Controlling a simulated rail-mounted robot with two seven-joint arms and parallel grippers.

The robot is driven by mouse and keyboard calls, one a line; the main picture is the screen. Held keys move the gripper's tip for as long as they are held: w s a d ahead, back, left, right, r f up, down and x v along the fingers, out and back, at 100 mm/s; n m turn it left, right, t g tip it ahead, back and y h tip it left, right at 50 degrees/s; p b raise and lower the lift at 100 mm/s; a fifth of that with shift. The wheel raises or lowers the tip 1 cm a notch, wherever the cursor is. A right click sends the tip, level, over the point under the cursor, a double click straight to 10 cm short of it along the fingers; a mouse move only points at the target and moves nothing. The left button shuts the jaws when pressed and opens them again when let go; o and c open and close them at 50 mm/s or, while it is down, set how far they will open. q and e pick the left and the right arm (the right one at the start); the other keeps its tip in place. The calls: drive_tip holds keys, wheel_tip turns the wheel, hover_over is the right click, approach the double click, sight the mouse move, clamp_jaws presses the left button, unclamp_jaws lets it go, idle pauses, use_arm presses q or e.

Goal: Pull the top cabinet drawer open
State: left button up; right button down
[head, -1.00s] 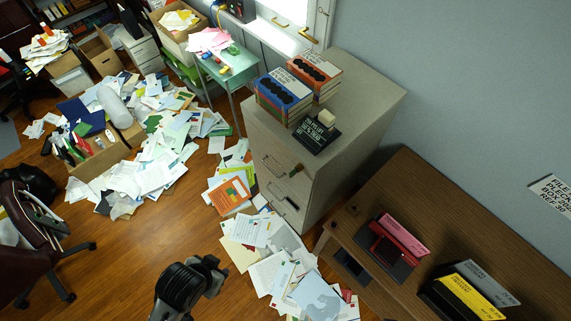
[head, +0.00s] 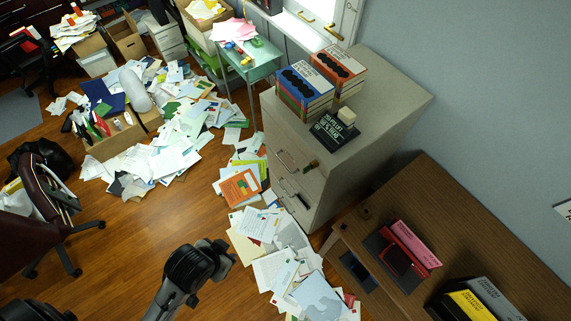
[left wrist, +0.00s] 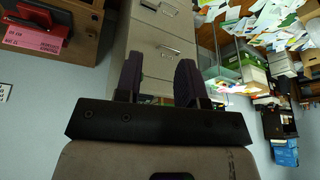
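The grey filing cabinet (head: 345,150) stands against the wall in the head view. Its drawers look shut; the upper front handle (head: 287,160) and a lower one (head: 295,197) show. My left gripper (head: 232,252) is in front of and left of the cabinet, apart from it, pointing towards its front. In the left wrist view the picture looks upside down. The left gripper's two dark fingers (left wrist: 158,82) are spread apart with nothing between them, facing the cabinet front (left wrist: 135,30). A drawer handle (left wrist: 168,47) shows beyond the fingers. My right gripper is not in view.
Papers (head: 275,245) litter the floor before the cabinet. A chair (head: 45,205) is at the left; bare floor (head: 140,245) lies between.

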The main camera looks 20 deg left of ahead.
use_arm(q)
drive_tip(key=w+a+f+t+y+b, duration=0.2)
drive_tip(key=w+a+f+b, duration=0.2)
drive_tip(key=w+f+b, duration=0.85)
drive_tip(key=w+a+f+t+y+b, duration=0.2)
drive_tip(key=w+a+f+b, duration=0.4)
drive_tip(key=f+b, duration=1.1)
drive_tip(key=w+a+f+t+y+b, duration=0.3)
drive_tip(key=w+f+b, duration=0.8)
drive_tip(key=b, duration=0.6)
drive_tip(key=m+t+h, duration=0.9)
drive_tip(key=m, duration=0.7)
approach(283, 163)
drive_tip(key=b+x, duration=0.1)
drive_tip(key=x, duration=0.2)
drive_tip(key=b+x, duration=0.1)
drive_tip(key=x, duration=0.2)
drive_tip(key=b+x, duration=0.1)
drive_tip(key=x, duration=0.3)
drive_tip(key=shift+w+f, duration=0.15)
drive_tip(key=shift+f, duration=0.1)
drive_tip(key=shift+c, duration=0.4)
clamp_jaws()
